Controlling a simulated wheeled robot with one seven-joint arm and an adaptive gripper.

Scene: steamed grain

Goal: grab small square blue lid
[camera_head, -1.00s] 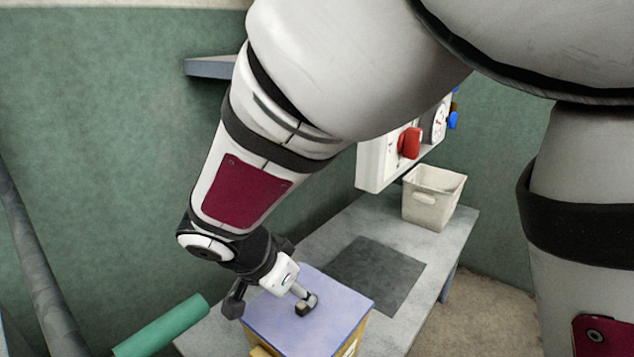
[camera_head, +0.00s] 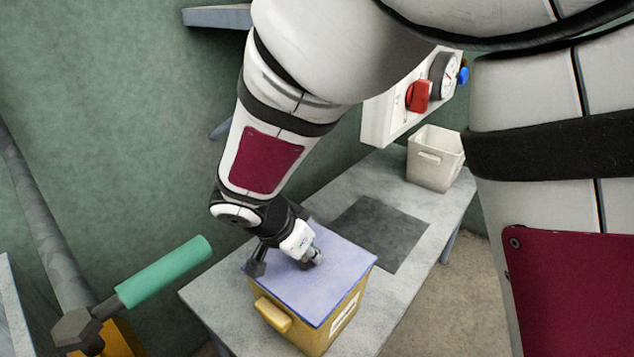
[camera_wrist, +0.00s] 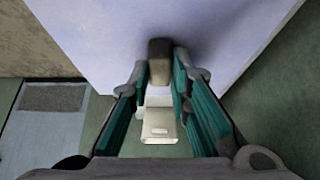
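The square blue lid (camera_head: 345,270) lies flat on top of a yellow box (camera_head: 312,335) on the table. In the wrist view the lid (camera_wrist: 235,40) fills the upper part, and its dark brown knob (camera_wrist: 160,62) stands between my teal-padded fingertips. My gripper (camera_wrist: 160,78) is low over the lid, one finger on each side of the knob. I see no clear gap at the knob's sides, but I cannot tell whether the fingers press on it. In the head view my gripper (camera_head: 290,262) hides the knob.
The grey table (camera_head: 215,287) has a dark square patch (camera_head: 385,235) behind the box and a white bin (camera_head: 435,160) farther back. A wall panel with a red knob (camera_head: 418,96) is above. A green-handled lever (camera_head: 165,270) stands at the left.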

